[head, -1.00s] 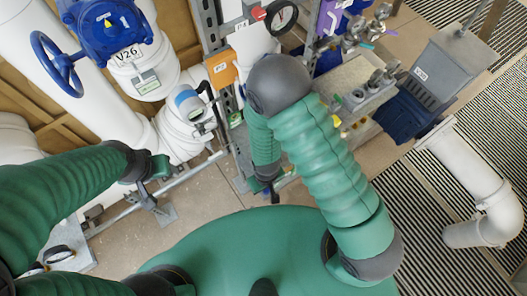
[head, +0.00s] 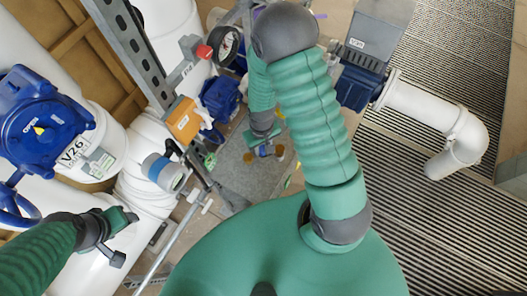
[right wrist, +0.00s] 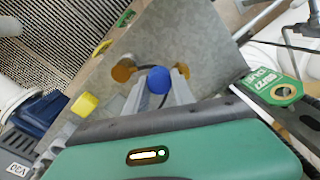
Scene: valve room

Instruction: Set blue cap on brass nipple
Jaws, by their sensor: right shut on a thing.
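The blue cap (right wrist: 159,80) is round and is held between the fingertips of my right gripper (right wrist: 160,90) in the right wrist view. In the head view the right gripper (head: 264,138) points down over a grey plate, with the blue cap (head: 266,151) small below it. Two brass-coloured round pieces flank the cap: one on the left (right wrist: 123,70) and one on the right (right wrist: 179,70). I cannot tell which is the nipple; the cap appears apart from both. My left gripper (head: 122,232) is at lower left, in front of white pipe; its jaw opening is unclear.
The grey plate (right wrist: 200,30) carries the brass pieces. A green tag (right wrist: 284,91) is close on the right. Blue valve V26 (head: 42,120) and white pipes lie left; grating (head: 430,60) lies right.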

